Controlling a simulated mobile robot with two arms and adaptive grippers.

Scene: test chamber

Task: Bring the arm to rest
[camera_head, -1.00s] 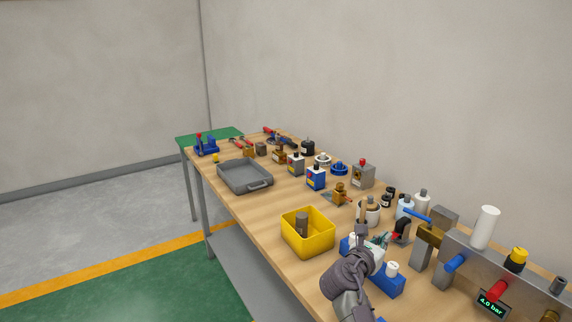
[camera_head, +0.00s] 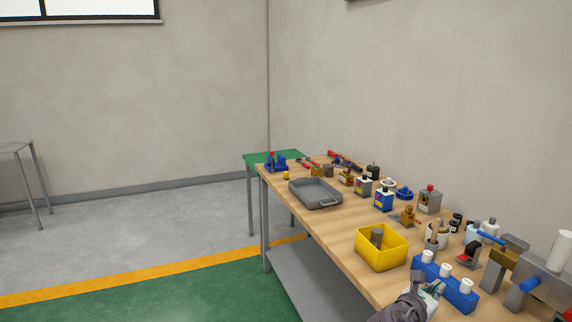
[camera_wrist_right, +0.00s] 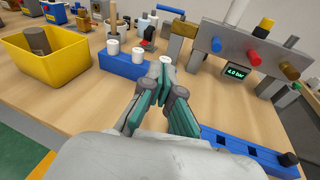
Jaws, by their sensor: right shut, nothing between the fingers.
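My right gripper (camera_head: 428,292) shows at the bottom right of the head view, over the near edge of the workbench (camera_head: 330,245). In the right wrist view the gripper (camera_wrist_right: 163,88) has its fingertips together with nothing between them. It is in front of a blue block (camera_wrist_right: 125,66) with white cylinders, which also shows in the head view (camera_head: 462,292). I cannot tell whether the fingers touch the block. My left gripper is in neither view.
A yellow bin (camera_head: 381,258) holding a grey-brown cylinder stands left of the gripper. A grey tray (camera_head: 316,194) lies farther back. A metal fixture with coloured knobs (camera_wrist_right: 245,45) stands to the right. A blue rail (camera_wrist_right: 245,150) lies close by.

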